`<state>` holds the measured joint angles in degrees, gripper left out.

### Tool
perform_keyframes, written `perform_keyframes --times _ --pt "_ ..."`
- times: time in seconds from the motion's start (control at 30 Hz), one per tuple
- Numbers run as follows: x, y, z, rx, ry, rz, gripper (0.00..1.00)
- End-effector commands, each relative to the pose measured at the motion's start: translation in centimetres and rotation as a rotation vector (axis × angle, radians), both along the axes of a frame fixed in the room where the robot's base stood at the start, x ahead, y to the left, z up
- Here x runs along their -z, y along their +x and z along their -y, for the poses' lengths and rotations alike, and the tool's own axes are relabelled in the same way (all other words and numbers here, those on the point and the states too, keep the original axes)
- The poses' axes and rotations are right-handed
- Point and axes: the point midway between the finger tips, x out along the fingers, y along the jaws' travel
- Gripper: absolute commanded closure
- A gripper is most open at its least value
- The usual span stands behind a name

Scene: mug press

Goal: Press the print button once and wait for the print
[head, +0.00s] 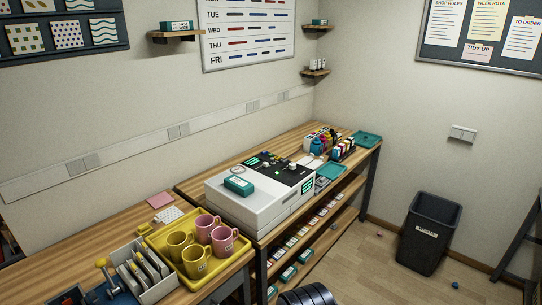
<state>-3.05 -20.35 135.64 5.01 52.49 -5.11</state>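A white printer (244,210) stands on the wooden bench in the middle of the head view. Its dark control panel (270,178) is on top and has a small green spot (277,172), a pale knob (293,166) and several other small marks. I cannot tell which control is the print button.
A teal box (238,185) lies on the printer's left top. A yellow tray (154,243) with pink and yellow mugs stands to its left. Ink bottles and a teal tray (367,139) stand to its right. A black bin (425,235) is on the floor at right.

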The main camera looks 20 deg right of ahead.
Motion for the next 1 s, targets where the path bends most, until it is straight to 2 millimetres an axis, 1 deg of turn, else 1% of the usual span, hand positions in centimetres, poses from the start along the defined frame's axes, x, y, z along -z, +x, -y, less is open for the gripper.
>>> perform_keyframes --times 0.03,0.07,0.6,0.67,1.0 --pt "0.0 0.0 0.0 0.0 0.0 0.0 0.49" --pt "0.0 0.0 0.0 0.0 0.0 0.0 0.52" --pt "0.0 0.0 0.0 0.0 0.0 0.0 0.96" --pt "0.0 0.0 0.0 0.0 0.0 0.0 1.0" --pt "0.0 0.0 0.0 0.0 0.0 0.0 1.0"
